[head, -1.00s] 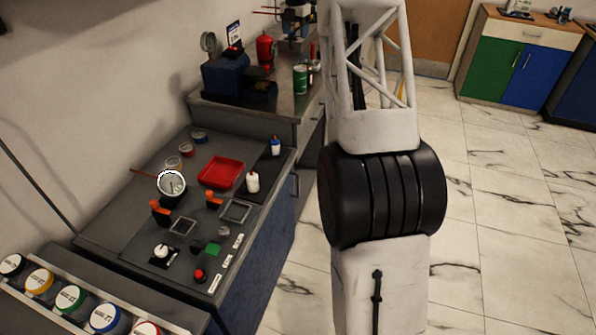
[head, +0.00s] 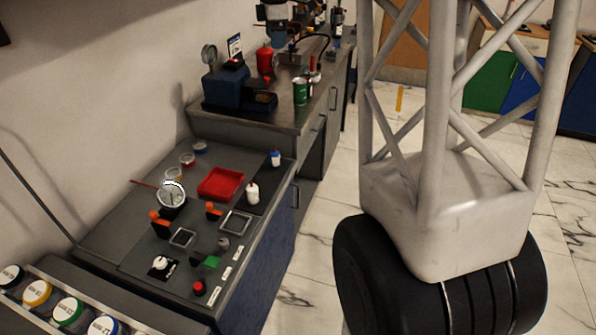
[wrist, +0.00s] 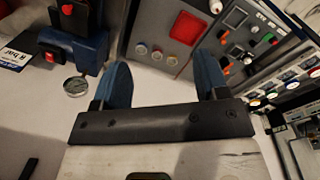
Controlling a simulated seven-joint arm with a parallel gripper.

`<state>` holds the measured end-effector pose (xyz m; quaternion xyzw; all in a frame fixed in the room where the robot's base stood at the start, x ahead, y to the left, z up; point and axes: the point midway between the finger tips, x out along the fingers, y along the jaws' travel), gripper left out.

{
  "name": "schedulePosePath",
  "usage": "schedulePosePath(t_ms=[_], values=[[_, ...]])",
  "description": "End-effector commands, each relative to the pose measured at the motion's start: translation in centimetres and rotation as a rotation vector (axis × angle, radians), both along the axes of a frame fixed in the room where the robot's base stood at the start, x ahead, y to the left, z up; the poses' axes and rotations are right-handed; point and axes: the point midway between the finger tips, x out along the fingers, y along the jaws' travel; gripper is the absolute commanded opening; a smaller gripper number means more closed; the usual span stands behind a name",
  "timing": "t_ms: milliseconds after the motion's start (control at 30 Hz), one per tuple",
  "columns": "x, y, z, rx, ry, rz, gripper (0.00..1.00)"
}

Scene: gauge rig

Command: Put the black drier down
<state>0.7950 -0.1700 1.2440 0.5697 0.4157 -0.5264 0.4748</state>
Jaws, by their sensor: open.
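I cannot pick out the black drier with certainty in either view. My gripper (wrist: 163,78) shows in the wrist view as two blue fingers standing apart on a dark bar, with nothing between them. In the head view what looks like my gripper (head: 276,38) is small at the top, over the back of the rear worktop. A small dark piece (wrist: 28,168) shows at the lower left of the wrist view; I cannot tell what it is.
The rear worktop (head: 235,122) carries a blue apparatus (head: 226,86), a red cylinder (head: 265,61) and a green can (head: 300,92). The front panel holds a red tray (head: 221,183), a round gauge (head: 172,193) and switches.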

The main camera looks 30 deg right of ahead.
Motion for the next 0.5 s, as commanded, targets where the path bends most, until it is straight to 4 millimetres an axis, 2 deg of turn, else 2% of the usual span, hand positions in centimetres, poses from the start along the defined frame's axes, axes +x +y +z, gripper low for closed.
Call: schedulePosePath(t_ms=[33, 200, 500], values=[[-1.4, 0.9, 0.4, 0.003, -0.006, -0.032, 0.67], [-5.7, 3.1, 1.0, 0.016, -0.022, -0.158, 0.67], [-13.4, 6.8, 1.2, 0.044, -0.048, -0.378, 0.67]])
